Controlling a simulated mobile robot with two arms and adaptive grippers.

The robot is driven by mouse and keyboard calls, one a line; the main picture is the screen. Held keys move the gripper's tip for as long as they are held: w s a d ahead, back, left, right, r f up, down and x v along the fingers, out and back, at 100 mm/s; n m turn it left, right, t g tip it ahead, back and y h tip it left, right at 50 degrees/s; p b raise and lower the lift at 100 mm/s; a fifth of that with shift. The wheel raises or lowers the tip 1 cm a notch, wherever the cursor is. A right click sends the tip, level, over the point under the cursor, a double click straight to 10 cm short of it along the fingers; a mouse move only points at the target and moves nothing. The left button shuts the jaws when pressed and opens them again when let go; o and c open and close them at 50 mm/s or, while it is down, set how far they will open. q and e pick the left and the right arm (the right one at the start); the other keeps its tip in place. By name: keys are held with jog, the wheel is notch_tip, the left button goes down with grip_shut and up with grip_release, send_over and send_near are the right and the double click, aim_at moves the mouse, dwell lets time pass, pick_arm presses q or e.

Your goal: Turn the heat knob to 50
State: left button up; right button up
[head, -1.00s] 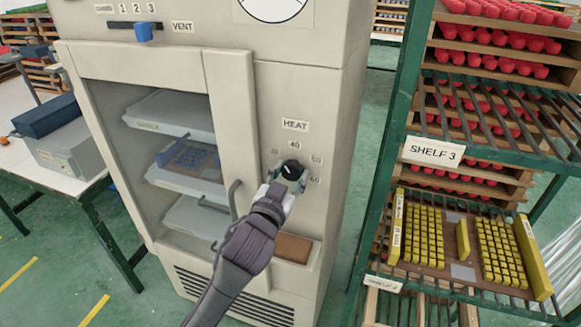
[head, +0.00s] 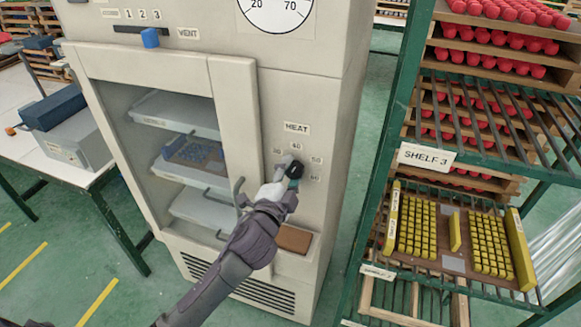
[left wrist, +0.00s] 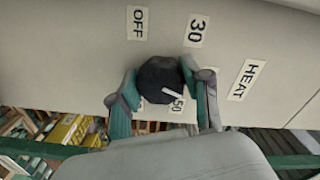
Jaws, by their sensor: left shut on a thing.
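The black heat knob (head: 295,169) sits on the cabinet front below the HEAT label (head: 297,128), ringed by number labels. My left gripper (head: 289,172) is shut on it, its arm coming from lower left. In the left wrist view the knob (left wrist: 157,77) is between the two teal-padded fingers of the gripper (left wrist: 160,90). A white mark on the knob is on the side near the 50 label (left wrist: 178,104); its exact alignment is unclear. The 30 label (left wrist: 197,31) and OFF label (left wrist: 137,22) are clear of the fingers. My right gripper is not in view.
The cabinet's glass door (head: 228,110) is shut, with trays inside. A green rack (head: 385,150) with red and yellow pieces stands close on the right. A table (head: 75,180) stands left.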

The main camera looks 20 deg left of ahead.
pick_arm(q)
jog(key=m+p, duration=0.1)
jog(key=m, duration=0.1)
jog(key=m+p, duration=0.1)
jog(key=m, duration=0.1)
jog(key=shift+r+m, duration=0.2)
jog(key=shift+m, duration=0.1)
jog(key=shift+m+p, duration=0.55)
jog(key=shift+m, duration=0.95)
jog(key=shift+f, duration=0.1)
jog(key=o, duration=1.2)
jog(key=shift+c, duration=0.2)
jog(key=shift+s, duration=0.55)
jog(key=s, duration=1.1)
jog(key=shift+a, duration=0.2)
